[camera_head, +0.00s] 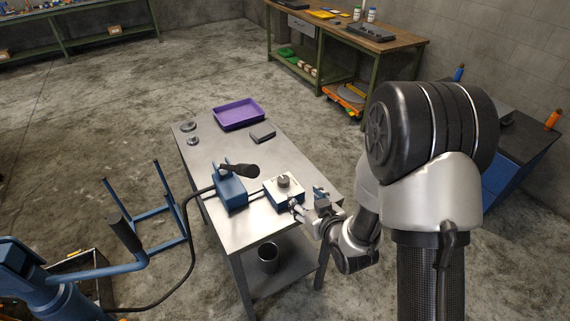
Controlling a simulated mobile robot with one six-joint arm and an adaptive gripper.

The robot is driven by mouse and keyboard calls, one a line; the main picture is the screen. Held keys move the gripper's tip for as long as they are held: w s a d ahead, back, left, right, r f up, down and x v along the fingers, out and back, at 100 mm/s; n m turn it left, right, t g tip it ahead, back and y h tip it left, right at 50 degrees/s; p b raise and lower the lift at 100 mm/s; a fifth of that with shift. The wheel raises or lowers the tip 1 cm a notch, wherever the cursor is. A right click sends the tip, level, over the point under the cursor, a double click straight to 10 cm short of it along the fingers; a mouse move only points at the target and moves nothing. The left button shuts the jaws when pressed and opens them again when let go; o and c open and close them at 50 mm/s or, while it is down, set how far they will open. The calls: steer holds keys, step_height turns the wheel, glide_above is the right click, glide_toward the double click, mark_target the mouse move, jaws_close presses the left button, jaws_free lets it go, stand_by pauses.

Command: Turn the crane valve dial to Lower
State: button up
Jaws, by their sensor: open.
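The crane valve is a white-topped blue box (276,197) on the metal table, right of the middle. Its dial is a dark grey round knob (284,182) on top; its setting is too small to read. My gripper (297,208) is at the box's near right corner, beside and a little below the dial in the picture. It is open and the dial is not between its fingers. Whether a finger touches the box, I cannot tell. A blue hand pump (230,193) with a black lever grip stands left of the box.
The metal table (222,232) also bears a purple tray (238,113), a small grey block (262,134) and round metal parts (189,126). A black hose (186,240) runs from the pump to the blue crane (70,285) at left. A wooden workbench (385,42) stands behind.

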mark_target(284, 179)
steer(key=b+x, duration=0.1)
steer(key=x, duration=0.5)
steer(key=b+x, duration=0.1)
steer(key=x, duration=0.4)
steer(key=a+b+x, duration=0.1)
steer(key=b+x, duration=0.1)
steer(key=x, duration=0.4)
steer(key=shift+w+a, duration=0.1)
steer(key=shift+w, duration=0.15)
steer(key=shift+c, duration=0.2)
steer(key=c, duration=1)
